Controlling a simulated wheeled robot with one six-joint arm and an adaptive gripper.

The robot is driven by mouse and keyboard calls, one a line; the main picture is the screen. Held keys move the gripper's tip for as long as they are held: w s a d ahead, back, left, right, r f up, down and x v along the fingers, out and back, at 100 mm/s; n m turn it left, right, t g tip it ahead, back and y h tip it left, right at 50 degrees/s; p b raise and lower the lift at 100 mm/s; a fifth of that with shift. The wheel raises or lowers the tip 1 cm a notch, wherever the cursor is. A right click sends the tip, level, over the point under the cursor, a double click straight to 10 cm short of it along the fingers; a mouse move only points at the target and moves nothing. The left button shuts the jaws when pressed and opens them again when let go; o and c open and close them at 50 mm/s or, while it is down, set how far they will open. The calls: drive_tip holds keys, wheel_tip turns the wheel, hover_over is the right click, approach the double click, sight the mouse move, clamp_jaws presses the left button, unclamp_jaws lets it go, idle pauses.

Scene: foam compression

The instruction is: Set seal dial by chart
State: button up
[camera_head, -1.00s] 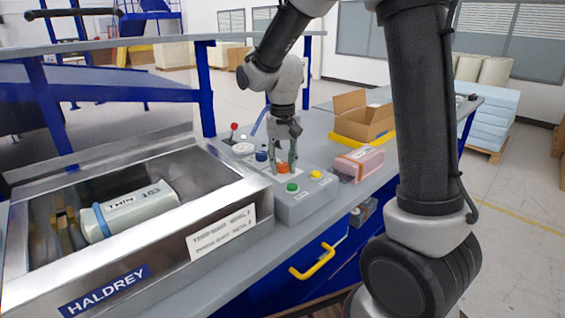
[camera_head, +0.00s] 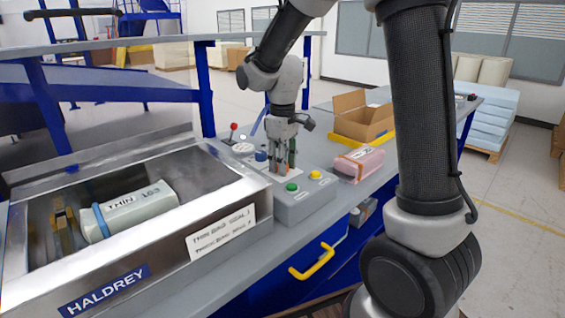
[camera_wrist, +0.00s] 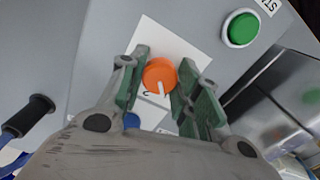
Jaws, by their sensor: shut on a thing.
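My gripper (camera_head: 283,168) is over the grey control panel (camera_head: 308,206), its fingers pointing down. In the wrist view its green-padded fingers (camera_wrist: 163,80) stand either side of an orange dial (camera_wrist: 159,73) and are shut on it. The dial has a white pointer line toward the lower part of the picture and sits on a white plate (camera_wrist: 150,42); its marks are mostly hidden. A white chart label (camera_head: 221,233) on the steel chamber has two lines about thin and thick bags.
A pink wrapped block (camera_head: 359,164) and an open cardboard box (camera_head: 362,120) stand on the bench to the right.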

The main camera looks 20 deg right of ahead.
drive_tip(key=shift+n, duration=0.5)
drive_tip(key=o, duration=1)
drive_tip(key=shift+o, duration=0.2)
wheel_tip(320, 180, up, 12)
